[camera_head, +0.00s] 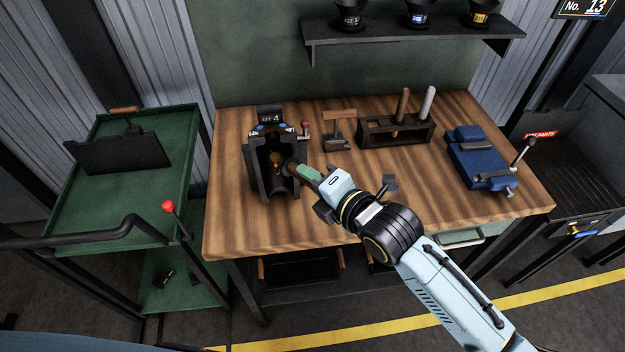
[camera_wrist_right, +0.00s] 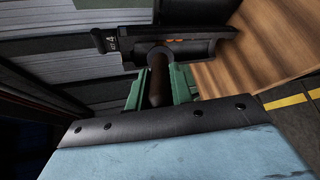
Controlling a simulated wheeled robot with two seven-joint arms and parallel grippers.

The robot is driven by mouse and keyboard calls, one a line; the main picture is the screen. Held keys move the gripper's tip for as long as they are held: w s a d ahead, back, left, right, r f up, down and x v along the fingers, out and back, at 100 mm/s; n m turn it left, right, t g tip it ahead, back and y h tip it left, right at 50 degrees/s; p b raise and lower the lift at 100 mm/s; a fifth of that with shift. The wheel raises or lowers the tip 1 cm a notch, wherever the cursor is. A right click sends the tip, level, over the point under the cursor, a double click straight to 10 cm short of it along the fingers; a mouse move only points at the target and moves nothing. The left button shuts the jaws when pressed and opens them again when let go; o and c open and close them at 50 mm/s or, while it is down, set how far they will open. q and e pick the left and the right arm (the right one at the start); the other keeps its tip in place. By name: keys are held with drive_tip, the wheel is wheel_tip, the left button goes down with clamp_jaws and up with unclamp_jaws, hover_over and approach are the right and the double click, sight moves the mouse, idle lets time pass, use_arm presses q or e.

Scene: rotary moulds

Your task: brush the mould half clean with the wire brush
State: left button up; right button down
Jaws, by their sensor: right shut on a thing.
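The mould half (camera_head: 256,180) is a dark block with a tall open cavity, standing at the left of the wooden bench; it also shows in the wrist view (camera_wrist_right: 215,50). Small orange patches show in its cavity. My right gripper (camera_head: 306,174) is shut on the wire brush (camera_head: 290,166), whose dark end reaches into the cavity opening. In the wrist view the brush (camera_wrist_right: 157,82) sits between the green fingers (camera_wrist_right: 160,90) and points at the mould. The bristles cannot be made out, nor whether they touch the wall. My left gripper is out of view.
On the bench (camera_head: 230,225) stand a wooden-topped tool (camera_head: 340,117), a dark rack (camera_head: 375,133) with upright handles, and a blue vise (camera_head: 470,150). A green cart (camera_head: 90,195) with a dark plate stands left. A shelf (camera_head: 420,38) hangs above. The bench front left is clear.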

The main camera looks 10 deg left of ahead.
drive_tip(key=shift+w+a, duration=0.15)
drive_tip(key=shift+w, duration=0.35)
